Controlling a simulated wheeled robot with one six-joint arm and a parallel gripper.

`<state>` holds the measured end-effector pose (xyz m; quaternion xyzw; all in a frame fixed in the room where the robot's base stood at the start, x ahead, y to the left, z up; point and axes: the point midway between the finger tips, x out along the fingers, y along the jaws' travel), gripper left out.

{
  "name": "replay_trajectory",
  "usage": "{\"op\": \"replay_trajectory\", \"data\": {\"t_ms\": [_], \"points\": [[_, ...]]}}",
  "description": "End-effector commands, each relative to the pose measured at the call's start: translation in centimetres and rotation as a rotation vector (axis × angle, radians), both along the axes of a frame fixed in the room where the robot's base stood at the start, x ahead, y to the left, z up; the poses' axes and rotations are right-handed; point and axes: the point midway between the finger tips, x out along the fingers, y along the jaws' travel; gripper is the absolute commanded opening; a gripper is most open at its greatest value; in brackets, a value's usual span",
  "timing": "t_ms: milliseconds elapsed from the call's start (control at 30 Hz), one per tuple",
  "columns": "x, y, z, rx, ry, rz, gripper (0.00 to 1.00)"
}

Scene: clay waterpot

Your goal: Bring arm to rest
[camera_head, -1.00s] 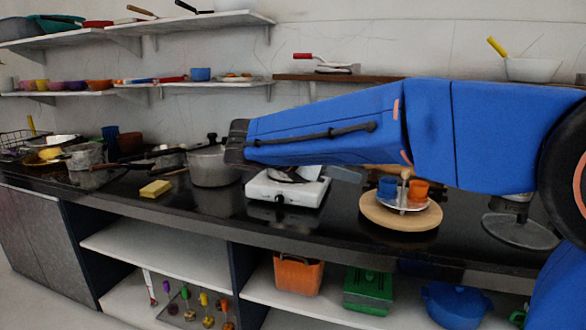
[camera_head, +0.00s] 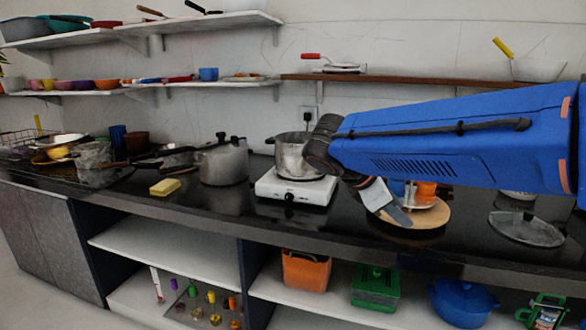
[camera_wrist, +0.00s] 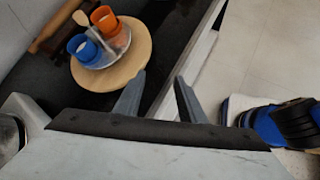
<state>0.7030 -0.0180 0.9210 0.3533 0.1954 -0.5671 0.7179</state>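My gripper (camera_head: 400,210) hangs over the black counter, to the right of the white stove, in the head view. In the wrist view my gripper (camera_wrist: 158,95) has its two fingers apart with nothing between them, so it is open and empty. A round wooden board (camera_wrist: 112,78) with a blue cup (camera_wrist: 84,50) and an orange cup (camera_wrist: 104,18) on a small tray lies ahead of the fingers. In the head view my arm and gripper partly hide the board (camera_head: 432,218) and the cups.
A metal pot (camera_head: 292,158) stands on the white stove (camera_head: 296,192), close to my wrist. A lidded pot (camera_head: 222,165) and a yellow sponge (camera_head: 165,187) are to the left. A glass lid (camera_head: 526,230) lies at the right. Shelves (camera_head: 200,84) line the wall above.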

Motion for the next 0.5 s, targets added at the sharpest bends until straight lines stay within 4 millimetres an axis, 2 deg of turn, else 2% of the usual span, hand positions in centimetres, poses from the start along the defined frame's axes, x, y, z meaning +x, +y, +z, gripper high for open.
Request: {"op": "replay_trajectory", "data": {"t_ms": [33,200,333,500], "points": [[-1.4,-1.5,-0.7,0.06,-0.026,-0.052,0.37],[-6.0,-4.4,-3.9,0.274,-0.125,-0.244,0.37],[-9.4,-5.8,-6.3,0.433,-0.208,-0.403,0.37],[-13.6,-6.5,-9.3,0.637,-0.323,-0.629,0.37]]}}
